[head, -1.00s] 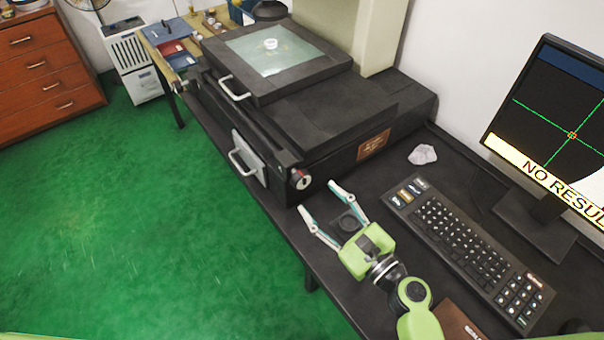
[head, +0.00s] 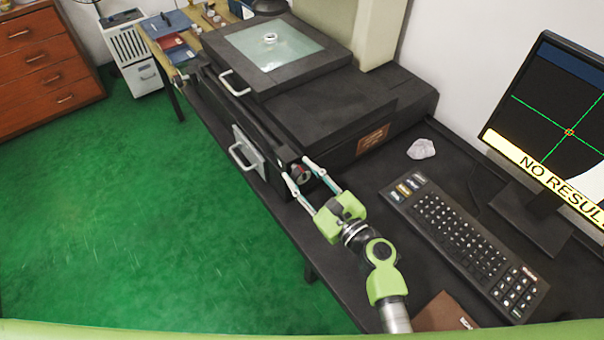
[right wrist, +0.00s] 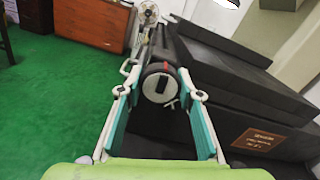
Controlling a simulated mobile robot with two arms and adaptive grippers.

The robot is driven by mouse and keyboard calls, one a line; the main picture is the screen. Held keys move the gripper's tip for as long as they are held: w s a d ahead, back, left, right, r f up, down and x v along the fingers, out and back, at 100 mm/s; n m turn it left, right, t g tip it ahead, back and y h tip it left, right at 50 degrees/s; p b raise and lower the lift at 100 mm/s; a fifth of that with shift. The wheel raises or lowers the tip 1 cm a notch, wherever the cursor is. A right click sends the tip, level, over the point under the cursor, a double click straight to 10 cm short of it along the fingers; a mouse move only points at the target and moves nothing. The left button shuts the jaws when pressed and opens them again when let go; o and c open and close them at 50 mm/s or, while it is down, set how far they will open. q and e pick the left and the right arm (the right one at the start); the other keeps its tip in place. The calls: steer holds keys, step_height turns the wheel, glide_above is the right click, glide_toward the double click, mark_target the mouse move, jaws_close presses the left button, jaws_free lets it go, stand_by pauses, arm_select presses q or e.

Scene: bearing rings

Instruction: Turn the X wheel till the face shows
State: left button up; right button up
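The X wheel, a dark round knob with a pale face, sits at the near end of the black stage (head: 345,115). In the head view the wheel (head: 301,174) is partly covered by my right gripper. My right gripper (head: 297,169) is open, its two fingertips on either side of the wheel. In the right wrist view the wheel (right wrist: 160,84) is between the fingertips, and no firm grip shows. A small pale ring (head: 270,38) lies on the glass plate (head: 295,47). My left gripper is out of view.
A keyboard (head: 465,240) lies to the right of my right arm, with a crumpled pale lump (head: 421,149) behind it. A metal handle (head: 243,157) sticks out from the stage's front. Green floor (head: 150,230) is clear at the left.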

steer(key=shift+f, duration=0.1)
steer(key=n+b, duration=0.2)
steer(key=n, duration=0.1)
steer(key=shift+f+n+b, duration=0.1)
steer(key=shift+n+b, duration=0.25)
steer(key=shift+n, duration=0.05)
steer(key=n+b, duration=0.1)
steer(key=n, duration=0.1)
steer(key=shift+n, duration=0.4)
steer(key=n+b, duration=0.1)
steer(key=n, duration=0.1)
steer(key=shift+n, duration=0.3)
steer(key=n+b, duration=0.1)
steer(key=n, duration=0.1)
steer(key=shift+n, duration=1.7)
steer(key=o, duration=1.1)
